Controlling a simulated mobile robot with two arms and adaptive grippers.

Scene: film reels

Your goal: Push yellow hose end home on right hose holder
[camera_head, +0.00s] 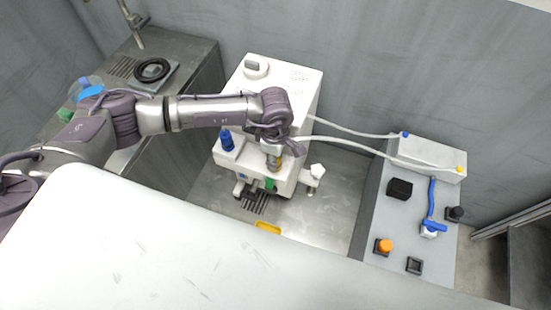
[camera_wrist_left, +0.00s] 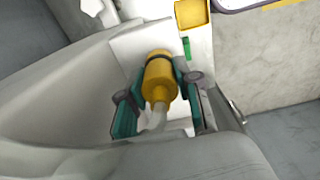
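The yellow hose end (camera_wrist_left: 159,75) is a yellow cylinder with a dark band, and a pale hose runs from its near end in the left wrist view. My left gripper (camera_wrist_left: 160,88) has a teal finger on each side of it and looks shut on it. In the head view the left gripper (camera_head: 273,152) points down at the front right of the white machine (camera_head: 262,92), with a bit of the yellow end (camera_head: 277,164) below it. The right hose holder is hidden under the gripper; I cannot tell how far the end is seated. My right gripper is not in view.
A blue hose end (camera_head: 227,141) stands on the machine's left front. A green part (camera_head: 270,184) and a yellow part (camera_head: 268,228) lie below the gripper. Two pale hoses run right to a white box (camera_head: 432,158). A panel (camera_head: 385,220) with knobs is at right.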

